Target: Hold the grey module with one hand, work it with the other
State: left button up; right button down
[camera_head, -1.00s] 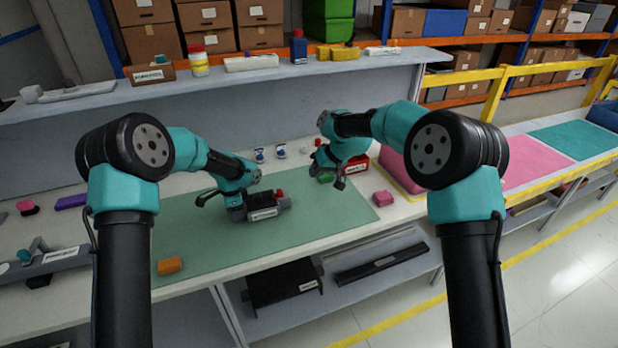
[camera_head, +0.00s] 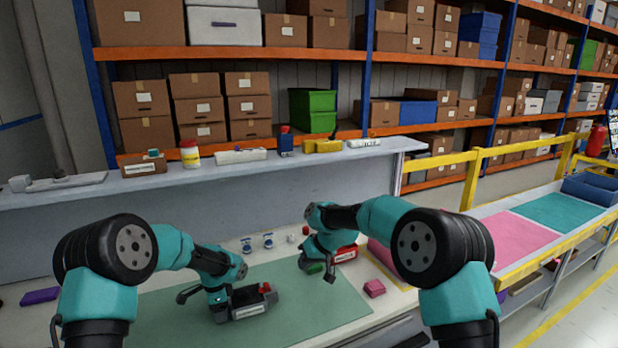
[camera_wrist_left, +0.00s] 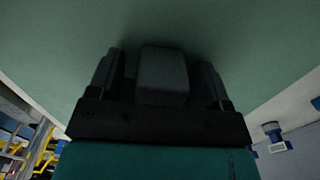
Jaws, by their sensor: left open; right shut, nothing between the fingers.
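The grey module (camera_head: 250,311), a dark box with a white label and a red part at its right end, lies on the green mat (camera_head: 302,317). My left gripper (camera_head: 219,305) is open at the module's left end. In the left wrist view, a dark grey block (camera_wrist_left: 163,72), likely part of the module, sits between its spread fingers; contact cannot be told. My right gripper (camera_head: 328,272) is shut and empty above the back right of the mat, apart from the module.
A green piece (camera_head: 314,268) and a red labelled box (camera_head: 346,254) are close to my right gripper. A pink block (camera_head: 374,288) lies at the mat's right. Small blue-and-white items (camera_head: 247,245) stand behind the mat. A grey shelf (camera_head: 240,174) runs along the back.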

pick_arm(q)
notch_tip(320, 180, up, 12)
dwell(0.6)
